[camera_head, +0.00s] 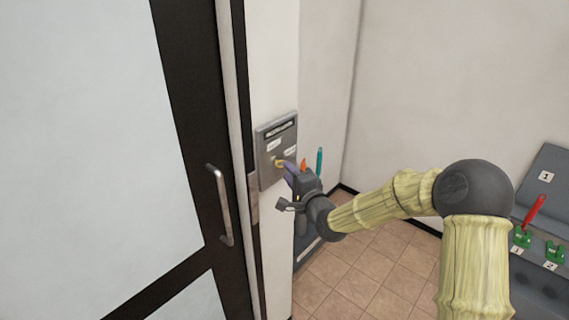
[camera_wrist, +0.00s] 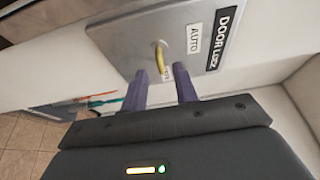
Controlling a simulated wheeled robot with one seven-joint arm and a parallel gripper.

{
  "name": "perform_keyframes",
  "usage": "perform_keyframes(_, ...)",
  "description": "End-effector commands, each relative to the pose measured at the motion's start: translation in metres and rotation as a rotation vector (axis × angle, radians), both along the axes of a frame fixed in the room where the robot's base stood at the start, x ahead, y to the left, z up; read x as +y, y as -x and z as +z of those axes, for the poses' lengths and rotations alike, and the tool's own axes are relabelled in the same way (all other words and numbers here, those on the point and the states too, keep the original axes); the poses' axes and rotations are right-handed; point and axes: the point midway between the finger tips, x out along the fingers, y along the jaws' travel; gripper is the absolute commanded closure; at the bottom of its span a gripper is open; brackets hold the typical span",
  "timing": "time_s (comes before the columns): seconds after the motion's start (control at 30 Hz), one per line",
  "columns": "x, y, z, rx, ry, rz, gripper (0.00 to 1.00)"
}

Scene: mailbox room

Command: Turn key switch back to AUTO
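The key switch panel is a grey metal plate (camera_head: 266,170) on the white wall strip beside the door; it fills the upper part of the wrist view (camera_wrist: 125,45). A yellow key (camera_wrist: 159,53) sticks out of it, and shows small in the head view (camera_head: 279,162). A label reading AUTO (camera_wrist: 194,39) and a DOOR LOCK sign (camera_wrist: 224,38) are on the plate. A second small label is partly hidden by the key and a finger. My gripper (camera_wrist: 161,71) has its two purple fingers apart, one on each side of the key's end; I cannot tell whether they touch it.
A glass door with a dark frame and metal handle (camera_head: 221,205) stands left of the panel. A grey console with a red lever (camera_head: 535,209) and green bases is at the right. Orange and teal handles (camera_head: 319,162) show behind my gripper. Tiled floor (camera_head: 370,265) is open below.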

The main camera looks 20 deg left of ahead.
Motion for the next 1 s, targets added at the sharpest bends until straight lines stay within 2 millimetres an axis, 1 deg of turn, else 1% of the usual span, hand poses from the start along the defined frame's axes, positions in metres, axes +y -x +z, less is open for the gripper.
perform_keyframes(0.07, 0.01, -0.008, 0.002, 0.0, -0.001, 0.001, 0.71)
perform_keyframes(0.23, 0.023, -0.023, 0.002, -0.001, -0.001, 0.0, 0.71)
perform_keyframes(0.4, 0.028, -0.027, 0.0, 0.0, 0.0, 0.0, 0.71)
perform_keyframes(0.6, 0.028, -0.028, 0.0, 0.0, 0.0, 0.0, 0.71)
perform_keyframes(0.63, 0.028, -0.028, 0.0, 0.0, 0.0, 0.0, 0.73)
perform_keyframes(0.77, 0.028, -0.028, 0.0, 0.0, 0.0, 0.0, 0.98)
perform_keyframes(0.8, 0.028, -0.027, 0.0, 0.0, 0.0, 0.0, 1.0)
perform_keyframes(1.0, 0.027, -0.027, -0.001, -0.001, 0.001, 0.0, 1.0)
